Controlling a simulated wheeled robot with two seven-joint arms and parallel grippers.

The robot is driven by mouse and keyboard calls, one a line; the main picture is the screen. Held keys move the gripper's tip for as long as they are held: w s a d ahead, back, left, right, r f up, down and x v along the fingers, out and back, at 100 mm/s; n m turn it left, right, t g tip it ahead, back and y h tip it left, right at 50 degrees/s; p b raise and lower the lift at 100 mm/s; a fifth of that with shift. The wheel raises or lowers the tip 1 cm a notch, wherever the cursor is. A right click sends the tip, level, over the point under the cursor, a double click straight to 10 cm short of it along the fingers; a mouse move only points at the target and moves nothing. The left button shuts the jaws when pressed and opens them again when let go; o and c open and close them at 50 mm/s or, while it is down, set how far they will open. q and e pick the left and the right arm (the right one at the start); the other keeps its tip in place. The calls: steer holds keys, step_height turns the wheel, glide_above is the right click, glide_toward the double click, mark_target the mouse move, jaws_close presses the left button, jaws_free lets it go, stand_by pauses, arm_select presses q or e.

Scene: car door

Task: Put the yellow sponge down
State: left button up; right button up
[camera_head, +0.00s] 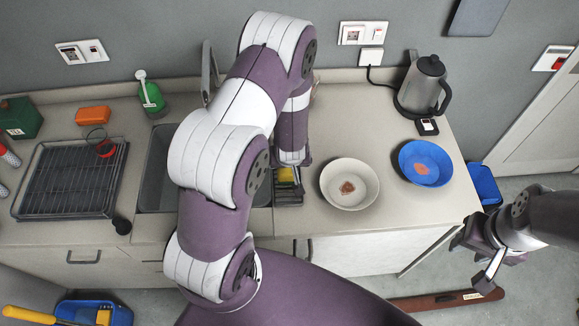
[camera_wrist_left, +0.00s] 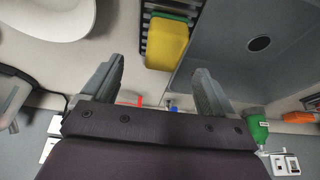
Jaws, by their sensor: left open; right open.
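The yellow sponge (camera_head: 286,175) lies on a small dark slotted rack (camera_head: 288,198) at the right edge of the sink. In the head view my left arm hides most of that gripper and part of the sink. My right gripper (camera_head: 471,262) is open and empty, off the counter's right end above the floor.
A white bowl (camera_head: 349,184) stands right of the rack, with a blue bowl (camera_head: 425,163) and a kettle (camera_head: 424,86) beyond. The sink (camera_head: 159,172) lies left, beside a dish rack (camera_head: 71,180). A green bottle (camera_head: 151,97) stands behind the sink. The counter's front right is clear.

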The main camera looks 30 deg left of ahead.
arm_select(q)
steer(key=f, duration=0.1)
steer(key=w+a+f+p, duration=0.1)
steer(key=a+f, duration=0.1)
steer(key=shift+w+f+p, duration=0.15)
steer(key=shift+w+p, duration=0.1)
steer(key=shift+p, duration=0.05)
steer(key=x, duration=0.2)
steer(key=shift+f+p, duration=0.3)
steer(key=shift+p, duration=0.1)
steer(key=shift+w+d+f, duration=0.1)
steer(key=shift+w+f, duration=0.05)
steer(key=shift+f, duration=0.25)
arm_select(e)
steer(key=shift+w+a+r, duration=0.1)
steer(key=shift+a+r, duration=0.1)
steer(key=shift+r, duration=0.45)
steer(key=shift+w+a+r, duration=0.1)
steer(key=shift+a+r, duration=0.1)
steer(key=shift+r, duration=0.4)
arm_select(q)
steer(key=c, duration=1.1)
steer(key=shift+c, duration=0.3)
